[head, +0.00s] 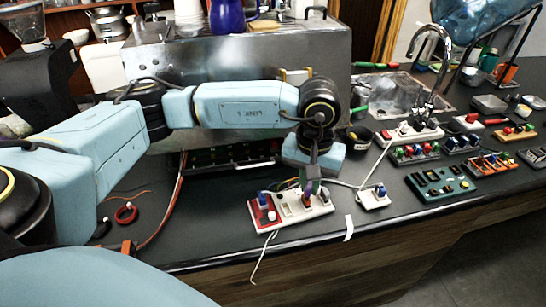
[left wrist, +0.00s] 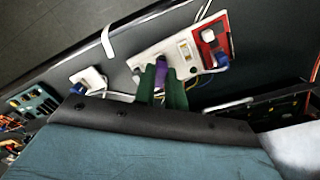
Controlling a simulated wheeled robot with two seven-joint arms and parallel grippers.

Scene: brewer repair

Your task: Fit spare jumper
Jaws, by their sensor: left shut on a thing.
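My left gripper (head: 309,190) points down over the white board and is shut on a small purple piece, which looks like the jumper (left wrist: 161,70). In the left wrist view the two green fingers (left wrist: 160,88) hold it between them, at the white board's (left wrist: 148,58) surface. I cannot tell whether the piece is seated in the board. The board (head: 291,209) has a red section with a white block and a blue part at one end, and lies near the counter's front edge. My right gripper is not in view.
A small white module (head: 373,198) with a blue part lies right of the board. A green board (head: 443,187) and several other modules lie further right, before the sink (head: 385,92). The steel brewer (head: 240,55) stands behind my arm. A red wire ring (head: 126,213) lies left.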

